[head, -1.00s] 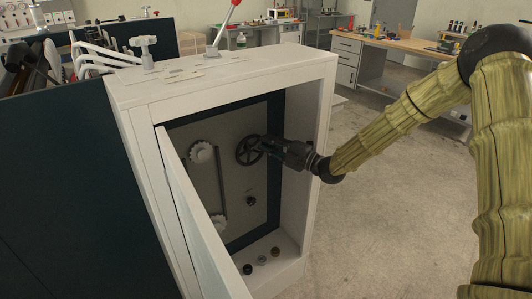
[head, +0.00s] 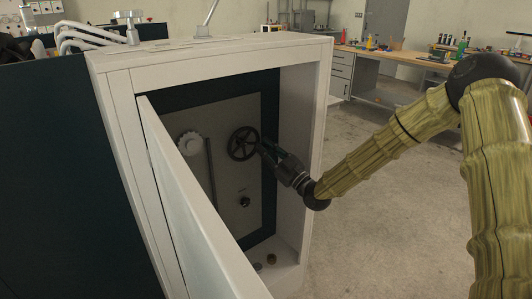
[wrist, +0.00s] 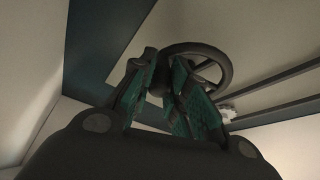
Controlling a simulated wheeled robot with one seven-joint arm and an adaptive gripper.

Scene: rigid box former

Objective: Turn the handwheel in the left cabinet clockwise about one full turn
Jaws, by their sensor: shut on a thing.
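The dark, spoked handwheel (head: 243,143) is mounted on the grey back panel inside the open white cabinet (head: 322,110). In the wrist view the wheel (wrist: 226,66) shows just beyond the fingertips. My gripper (head: 264,147) reaches in from the lower right and is at the right side of the wheel's rim. In the wrist view its green-padded fingers (wrist: 160,88) are close together around part of the wheel. The exact contact is partly hidden by the fingers.
The white cabinet door (head: 195,205) stands open at the front left. A white toothed wheel (head: 191,145) and a small dark knob (head: 244,201) are on the same panel. Small round items (head: 270,259) lie on the cabinet floor. Open floor (head: 385,190) lies to the right.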

